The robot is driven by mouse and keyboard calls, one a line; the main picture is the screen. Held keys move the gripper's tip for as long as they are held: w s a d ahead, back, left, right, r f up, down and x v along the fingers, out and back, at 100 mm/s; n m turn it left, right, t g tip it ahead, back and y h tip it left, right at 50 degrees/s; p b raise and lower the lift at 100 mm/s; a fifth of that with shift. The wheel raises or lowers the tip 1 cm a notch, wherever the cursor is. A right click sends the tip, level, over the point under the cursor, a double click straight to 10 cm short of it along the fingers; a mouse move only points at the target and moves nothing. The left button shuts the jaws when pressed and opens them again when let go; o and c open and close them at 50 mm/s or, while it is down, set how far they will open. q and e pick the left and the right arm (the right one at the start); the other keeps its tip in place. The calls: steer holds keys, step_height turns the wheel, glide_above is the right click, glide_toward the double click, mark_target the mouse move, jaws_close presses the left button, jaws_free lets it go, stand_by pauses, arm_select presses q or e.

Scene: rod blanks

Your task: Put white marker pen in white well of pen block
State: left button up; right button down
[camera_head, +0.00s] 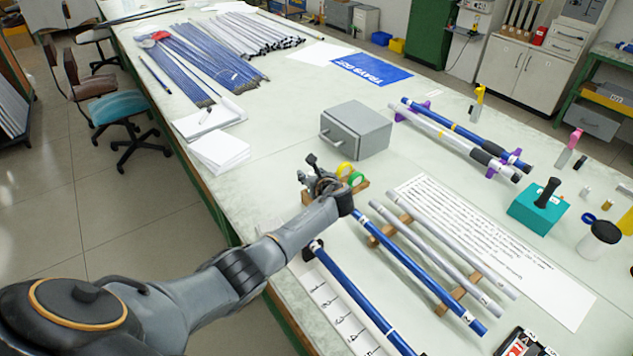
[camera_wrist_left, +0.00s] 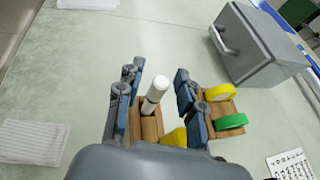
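The white marker pen (camera_wrist_left: 156,92) stands nearly upright between the fingers of my left gripper (camera_wrist_left: 155,101) in the left wrist view. Gaps show between the pen and both fingers. Its lower end meets the brown wooden pen block (camera_wrist_left: 147,131); I cannot tell how deep it sits. Yellow (camera_wrist_left: 217,92) and green (camera_wrist_left: 231,121) round pieces are on the block to the right, and another yellow piece is at the pen's foot. In the head view my left gripper (camera_head: 319,182) is over the block (camera_head: 308,198), hiding much of it. My right gripper is not visible.
A grey drawer box (camera_head: 357,130) stands just behind the block. Blue and white rods (camera_head: 420,270) lie on wooden supports to the right and in front. White paper stacks (camera_head: 220,152) lie to the left. Bare table shows between the papers and the block.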

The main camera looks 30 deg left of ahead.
arm_select(q)
steer(key=v, duration=1.3)
steer(key=shift+s+r, duration=0.25)
steer(key=shift+s, duration=0.15)
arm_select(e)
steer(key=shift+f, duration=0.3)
arm_select(q)
steer(key=shift+d, duration=0.1)
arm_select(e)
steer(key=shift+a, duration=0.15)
